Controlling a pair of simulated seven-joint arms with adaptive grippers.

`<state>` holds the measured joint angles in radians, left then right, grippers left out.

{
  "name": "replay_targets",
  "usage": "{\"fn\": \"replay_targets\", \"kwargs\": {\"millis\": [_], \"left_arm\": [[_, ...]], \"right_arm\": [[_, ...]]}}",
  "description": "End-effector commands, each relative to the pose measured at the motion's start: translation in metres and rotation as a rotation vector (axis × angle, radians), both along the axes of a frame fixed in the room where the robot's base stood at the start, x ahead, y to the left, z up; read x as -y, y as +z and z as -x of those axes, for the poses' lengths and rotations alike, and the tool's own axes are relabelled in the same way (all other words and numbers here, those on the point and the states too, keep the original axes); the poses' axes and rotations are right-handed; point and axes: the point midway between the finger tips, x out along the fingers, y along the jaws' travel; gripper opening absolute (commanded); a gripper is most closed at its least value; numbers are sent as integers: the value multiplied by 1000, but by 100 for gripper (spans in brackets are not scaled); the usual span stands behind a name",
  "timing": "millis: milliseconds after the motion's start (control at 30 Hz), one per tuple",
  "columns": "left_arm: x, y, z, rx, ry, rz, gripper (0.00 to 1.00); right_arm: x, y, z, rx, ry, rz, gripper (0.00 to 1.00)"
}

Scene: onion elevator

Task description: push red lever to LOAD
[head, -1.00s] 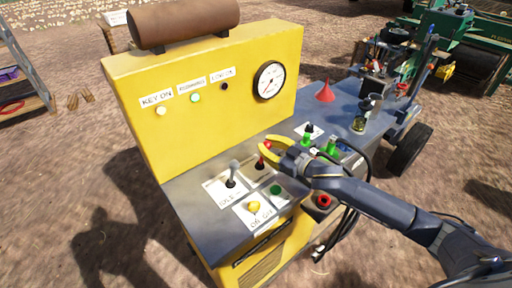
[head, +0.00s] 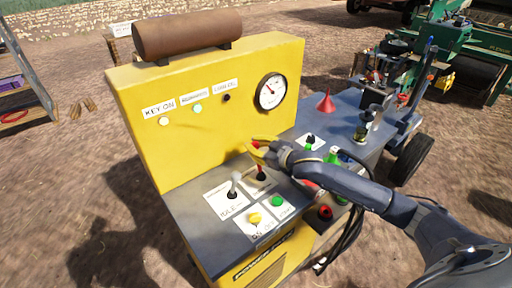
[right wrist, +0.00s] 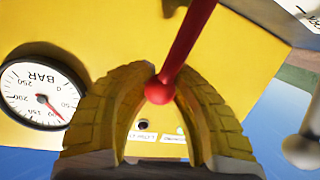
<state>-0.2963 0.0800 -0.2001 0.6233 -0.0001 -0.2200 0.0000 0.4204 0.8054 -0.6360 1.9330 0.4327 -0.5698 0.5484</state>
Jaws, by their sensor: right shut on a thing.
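The red lever (head: 261,172) stands on a white label plate on the grey deck of the yellow machine. My right gripper (head: 262,144) has yellow fingers and is at the top of the lever, in front of the yellow panel. In the right wrist view the red lever (right wrist: 188,45) runs between the fingers. Its round knob sits inside the finger loop, and the right gripper (right wrist: 150,72) is shut on the lever. The LOAD marking cannot be read. My left gripper is not in view.
A grey-handled lever (head: 233,186) stands close to the left. A yellow button (head: 254,218) and a green button (head: 277,201) are in front. A pressure gauge (head: 270,92) is on the yellow panel (head: 200,140). A red funnel (head: 326,103) stands at the back right.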

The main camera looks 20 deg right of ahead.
Motion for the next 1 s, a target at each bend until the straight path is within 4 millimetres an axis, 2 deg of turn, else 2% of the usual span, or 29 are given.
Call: {"fn": "replay_targets", "kwargs": {"millis": [33, 533, 567, 800, 867, 1000], "left_arm": [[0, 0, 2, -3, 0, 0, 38], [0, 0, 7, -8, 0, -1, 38], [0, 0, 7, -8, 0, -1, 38], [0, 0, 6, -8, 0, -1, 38], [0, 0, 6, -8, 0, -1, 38], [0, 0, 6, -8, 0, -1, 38]], "right_arm": [[0, 4, -3, 9, -2, -1, 0], [0, 4, -4, 10, -1, -2, 0], [0, 4, -4, 10, -1, -2, 17], [0, 2, -4, 5, -1, -1, 45], [0, 1, -3, 4, -1, -1, 51], [0, 1, -3, 3, 0, -1, 51]]}}
